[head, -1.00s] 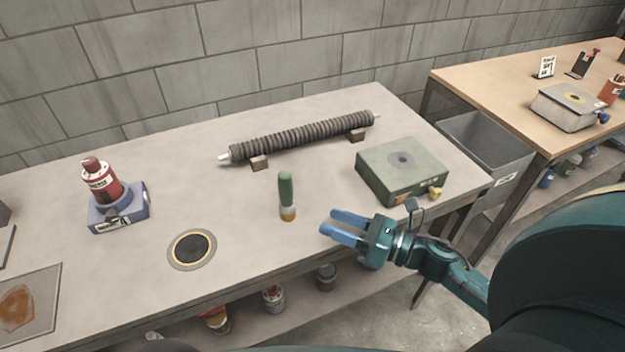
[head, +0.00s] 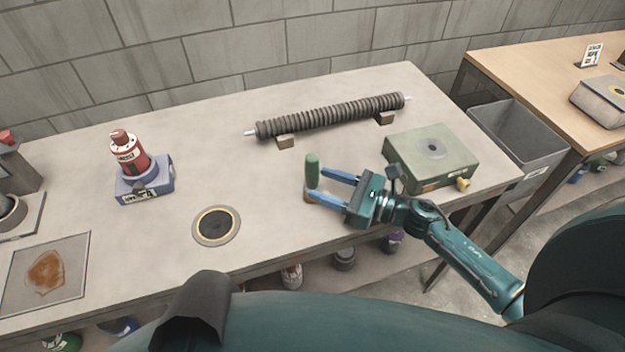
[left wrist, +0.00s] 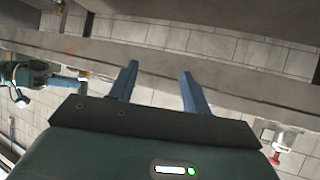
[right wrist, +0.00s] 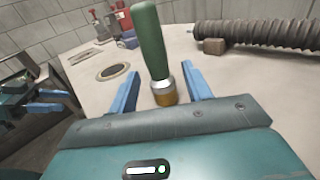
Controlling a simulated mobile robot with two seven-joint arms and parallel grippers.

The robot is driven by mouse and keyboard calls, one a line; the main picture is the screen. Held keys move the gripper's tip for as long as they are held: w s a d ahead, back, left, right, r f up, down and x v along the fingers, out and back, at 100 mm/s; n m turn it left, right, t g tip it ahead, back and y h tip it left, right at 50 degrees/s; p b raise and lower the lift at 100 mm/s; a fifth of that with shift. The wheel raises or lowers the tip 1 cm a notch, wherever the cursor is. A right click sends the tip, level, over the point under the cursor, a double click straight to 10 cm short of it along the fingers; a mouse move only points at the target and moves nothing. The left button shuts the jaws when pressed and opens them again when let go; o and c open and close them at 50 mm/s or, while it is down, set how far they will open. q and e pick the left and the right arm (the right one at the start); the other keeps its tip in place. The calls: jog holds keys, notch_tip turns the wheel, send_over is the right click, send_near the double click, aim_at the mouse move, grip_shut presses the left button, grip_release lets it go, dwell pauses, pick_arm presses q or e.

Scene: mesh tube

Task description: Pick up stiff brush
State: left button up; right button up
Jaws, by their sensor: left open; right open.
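The stiff brush (head: 312,172) has a green handle, a metal collar and tan bristles. It stands upright, bristles down, on the grey workbench near its front edge. My right gripper (head: 316,184) is open, and its blue fingertips reach the brush. In the right wrist view the brush (right wrist: 152,45) stands between the open fingers of my right gripper (right wrist: 161,84), with no clear grip on it.
A ribbed tube (head: 330,116) lies on small blocks at the back. A green box (head: 432,150) stands right of the brush. A red bottle (head: 128,152) sits in a blue holder at left. A dark round plate (head: 216,225) lies left of the brush. A grey bin (head: 520,135) is beyond.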

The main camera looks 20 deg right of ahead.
aim_at(312, 180)
jog(key=x, duration=0.3)
jog(key=shift+w+a+r+p, duration=0.15)
jog(key=shift+a+p, duration=0.2)
jog(key=c, duration=1.1)
